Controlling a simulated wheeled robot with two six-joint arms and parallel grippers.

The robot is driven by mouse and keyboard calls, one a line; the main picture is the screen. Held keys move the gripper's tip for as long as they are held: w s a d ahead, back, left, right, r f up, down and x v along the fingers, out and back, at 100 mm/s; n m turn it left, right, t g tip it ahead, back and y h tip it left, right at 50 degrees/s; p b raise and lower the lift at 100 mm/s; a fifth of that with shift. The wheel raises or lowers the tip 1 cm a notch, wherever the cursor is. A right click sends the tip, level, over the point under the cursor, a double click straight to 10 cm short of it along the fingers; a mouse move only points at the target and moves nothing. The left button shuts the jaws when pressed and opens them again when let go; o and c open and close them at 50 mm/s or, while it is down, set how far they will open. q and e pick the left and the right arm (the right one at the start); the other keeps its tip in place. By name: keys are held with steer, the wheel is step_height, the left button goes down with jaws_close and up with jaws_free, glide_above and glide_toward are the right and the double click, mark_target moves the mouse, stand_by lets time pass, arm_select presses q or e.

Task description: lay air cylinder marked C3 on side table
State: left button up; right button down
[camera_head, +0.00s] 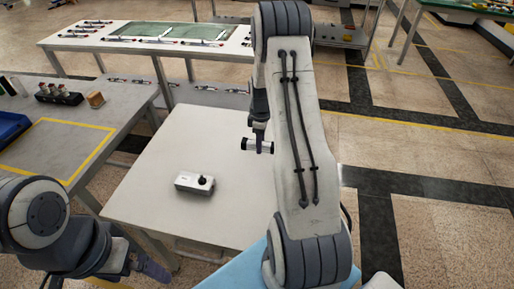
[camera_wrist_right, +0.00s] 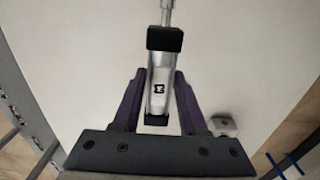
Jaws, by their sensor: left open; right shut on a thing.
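The air cylinder (camera_wrist_right: 159,85) is silver with black end caps and a rod at its top end in the right wrist view. A small dark mark shows on its barrel; I cannot read it as C3. My right gripper (camera_wrist_right: 159,88) is shut on the barrel, with one purple finger on each side. In the head view the cylinder (camera_head: 258,146) is over the right part of the white side table (camera_head: 150,205); I cannot tell whether it touches the top. My left gripper (camera_head: 150,268) is open and empty, low at the table's near left.
A grey bench (camera_head: 95,120) with a yellow-outlined area and a blue bin (camera_head: 10,127) stands left. A long table (camera_head: 75,42) with several cylinders stands behind. The side table's back left is clear.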

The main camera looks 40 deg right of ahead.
steer(key=shift+w+d+f, duration=0.4)
steer(key=shift+w+f, duration=0.05)
steer(key=shift+w, duration=0.2)
steer(key=shift+w+d+f, duration=0.4)
steer(key=shift+w+f, duration=0.05)
steer(key=shift+w, duration=0.15)
step_height(320, 180, down, 3)
steer(key=shift+f+p, duration=0.1)
steer(key=shift+p, duration=0.25)
steer(key=shift+f, duration=0.4)
steer(key=shift+f, duration=0.1)
steer(key=shift+c, duration=2.2)
jaws_free()
steer(key=shift+f, duration=0.1)
